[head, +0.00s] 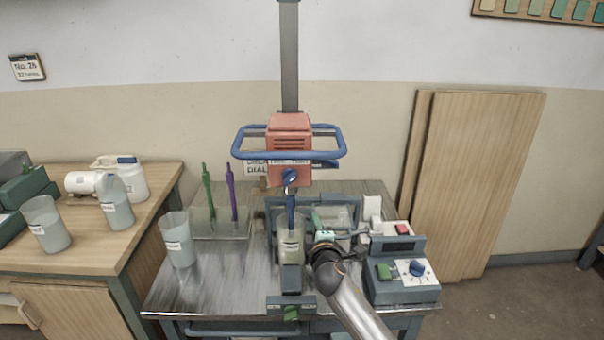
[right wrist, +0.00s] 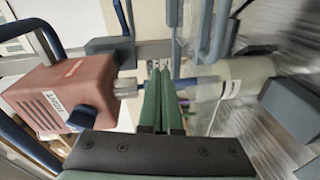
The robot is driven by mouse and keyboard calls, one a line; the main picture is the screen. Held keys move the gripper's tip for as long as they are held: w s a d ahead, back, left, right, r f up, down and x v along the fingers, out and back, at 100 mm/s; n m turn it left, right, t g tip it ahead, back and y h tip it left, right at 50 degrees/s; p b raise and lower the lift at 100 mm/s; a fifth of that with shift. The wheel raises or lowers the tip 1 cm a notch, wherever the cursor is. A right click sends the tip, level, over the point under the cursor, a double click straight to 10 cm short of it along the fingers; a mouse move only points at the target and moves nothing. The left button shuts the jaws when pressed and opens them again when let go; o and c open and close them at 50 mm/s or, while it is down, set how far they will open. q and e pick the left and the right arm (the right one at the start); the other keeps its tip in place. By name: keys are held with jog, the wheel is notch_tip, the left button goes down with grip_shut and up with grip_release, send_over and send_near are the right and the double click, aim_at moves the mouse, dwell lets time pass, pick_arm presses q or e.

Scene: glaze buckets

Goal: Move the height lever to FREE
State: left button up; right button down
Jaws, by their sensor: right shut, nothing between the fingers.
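The red mixer head (head: 290,150) sits on a grey column with a blue handle loop (head: 240,140) around it. A dark blue lever (head: 326,164) shows at its right side; I cannot read a FREE mark there. A blue knob (head: 291,178) is on its front. In the right wrist view, the red head (right wrist: 62,88) is at left, with a white label and a dark blue knob (right wrist: 82,118). My right gripper (head: 315,216) is right of the mixer shaft, below the head. Its green fingers (right wrist: 160,88) are together and empty, apart from the knob. My left gripper is not in view.
A bucket (head: 291,246) stands under the blue shaft (head: 291,208). Another bucket (head: 178,242) stands at left on the metal table (head: 215,285). A control box (head: 400,282) is at the right. A tray (head: 210,226) holds green and purple tools.

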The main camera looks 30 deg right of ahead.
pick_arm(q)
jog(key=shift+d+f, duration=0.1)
pick_arm(e)
jog(key=w+d+r+h, duration=0.2)
jog(key=d+r, duration=0.1)
jog(key=r, duration=0.3)
jog(key=shift+w+d+n+t, duration=0.3)
jog(key=shift+w, duration=0.1)
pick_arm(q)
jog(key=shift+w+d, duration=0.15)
pick_arm(e)
jog(key=shift+w, duration=0.15)
